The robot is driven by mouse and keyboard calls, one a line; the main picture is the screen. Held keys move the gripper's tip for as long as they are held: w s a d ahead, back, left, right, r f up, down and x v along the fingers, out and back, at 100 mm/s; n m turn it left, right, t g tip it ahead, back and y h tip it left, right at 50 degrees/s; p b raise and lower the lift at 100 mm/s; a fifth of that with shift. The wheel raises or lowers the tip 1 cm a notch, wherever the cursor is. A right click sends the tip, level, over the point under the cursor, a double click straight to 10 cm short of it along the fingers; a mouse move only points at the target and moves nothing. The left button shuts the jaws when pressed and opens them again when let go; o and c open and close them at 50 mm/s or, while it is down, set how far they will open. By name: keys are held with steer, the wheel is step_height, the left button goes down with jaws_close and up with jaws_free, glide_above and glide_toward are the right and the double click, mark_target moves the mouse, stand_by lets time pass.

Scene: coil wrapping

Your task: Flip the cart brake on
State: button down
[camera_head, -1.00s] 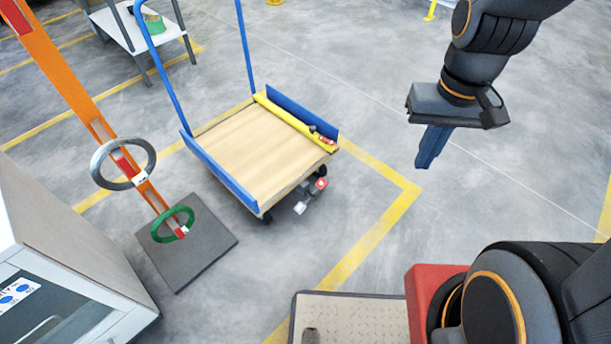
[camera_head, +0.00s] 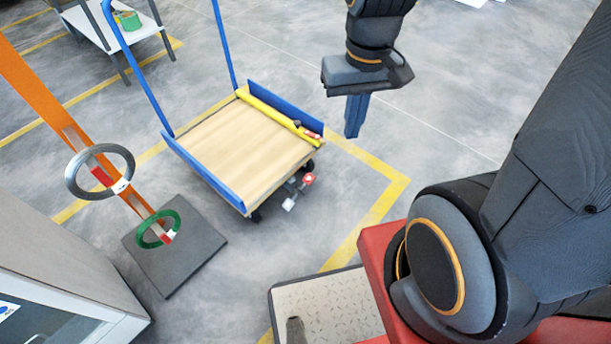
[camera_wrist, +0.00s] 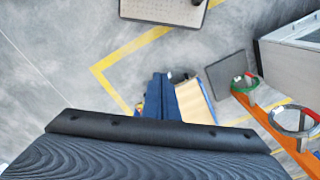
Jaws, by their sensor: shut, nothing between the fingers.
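The cart (camera_head: 235,145) stands on the grey floor left of centre in the head view. It has a wooden deck, blue side rails and a tall blue handle. The brake pedal (camera_head: 289,203), pale grey, sticks out low at the cart's near right corner, beside a red part (camera_head: 308,179) near the wheel. My gripper (camera_head: 354,133) points down, shut and empty, to the right of the cart and apart from it. In the wrist view, my gripper's blue fingers (camera_wrist: 158,90) cover part of the cart; its deck (camera_wrist: 192,100) shows beside them. The pedal cannot be made out there.
An orange post (camera_head: 60,115) carries a grey ring (camera_head: 72,181) and a green ring (camera_head: 143,228) above a dark base plate (camera_head: 190,260). A grey cabinet (camera_head: 60,260) stands at the left. A white table (camera_head: 95,30) is at the back. Floor right of the cart is clear.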

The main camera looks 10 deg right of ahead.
steer(key=w+a+f+m+t+y+b, duration=0.1)
steer(key=w+a+f+m+b, duration=0.25)
steer(key=w+f, duration=0.3)
steer(key=w+a+f+m+t+y+b, duration=0.1)
steer(key=w+a+f+m+b, duration=0.2)
steer(key=w+f+b, duration=0.3)
steer(key=m+h+b, duration=0.5)
steer(key=m+b, duration=1.7)
steer(key=b, duration=0.2)
glide_above(309, 178)
steer(key=s+a, duration=0.3)
steer(key=a, duration=0.2)
step_height(309, 178, down, 42)
steer(key=shift+s+d+r, duration=0.1)
steer(key=shift+s+r, duration=0.1)
steer(key=b+x, duration=0.8)
steer(key=x, duration=0.6)
steer(key=shift+w+d, duration=0.1)
steer(key=shift+d, duration=0.05)
steer(key=shift+r+p, duration=0.1)
steer(key=shift+p, duration=0.3)
